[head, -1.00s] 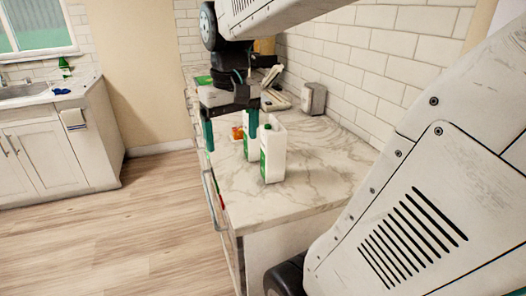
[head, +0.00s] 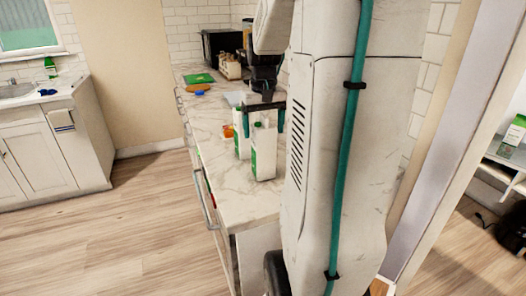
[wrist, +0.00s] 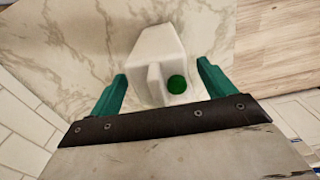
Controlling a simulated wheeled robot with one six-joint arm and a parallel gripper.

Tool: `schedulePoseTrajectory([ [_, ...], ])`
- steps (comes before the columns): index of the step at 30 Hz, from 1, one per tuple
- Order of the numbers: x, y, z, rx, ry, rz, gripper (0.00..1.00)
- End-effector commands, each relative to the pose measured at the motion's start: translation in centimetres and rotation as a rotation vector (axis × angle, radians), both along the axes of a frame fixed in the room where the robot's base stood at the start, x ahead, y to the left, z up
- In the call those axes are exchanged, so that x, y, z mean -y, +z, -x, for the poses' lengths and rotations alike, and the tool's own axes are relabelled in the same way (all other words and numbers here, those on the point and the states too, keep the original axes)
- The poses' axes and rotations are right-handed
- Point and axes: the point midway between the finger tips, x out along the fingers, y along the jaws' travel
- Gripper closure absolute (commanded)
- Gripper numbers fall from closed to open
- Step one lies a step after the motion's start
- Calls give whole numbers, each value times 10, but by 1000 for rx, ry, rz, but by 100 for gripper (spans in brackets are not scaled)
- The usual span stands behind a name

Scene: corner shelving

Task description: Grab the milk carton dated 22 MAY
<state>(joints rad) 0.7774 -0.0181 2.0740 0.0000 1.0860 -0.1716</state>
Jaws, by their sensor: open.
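Two white milk cartons with green labels stand upright on the marble counter (head: 228,190) in the head view. The front carton (head: 263,155) is nearer the counter end; the rear carton (head: 241,146) stands just behind it to the left. My gripper (head: 263,124) is open above the front carton, fingers to either side of its top. In the wrist view, a white carton (wrist: 155,50) with a green cap lies between the teal fingers of my gripper (wrist: 162,72), with gaps on both sides. No date is readable on either carton.
An orange item (head: 228,131) lies by the rear carton. A green board (head: 198,78) and a dark appliance (head: 221,45) are farther back. Another green-white carton (head: 514,132) stands on a shelf at far right. My arm hides the counter's right side and wall.

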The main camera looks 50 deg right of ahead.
Motion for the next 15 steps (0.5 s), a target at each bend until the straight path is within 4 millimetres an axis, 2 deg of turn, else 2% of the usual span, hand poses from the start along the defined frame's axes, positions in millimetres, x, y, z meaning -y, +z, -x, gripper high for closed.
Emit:
schedulePoseTrajectory([
  [3,0,-9,0,0,0,0,18],
  [10,0,-11,0,1,0,1,18],
  [11,0,-10,0,1,0,1,24],
  [15,0,-10,0,1,0,1,63],
])
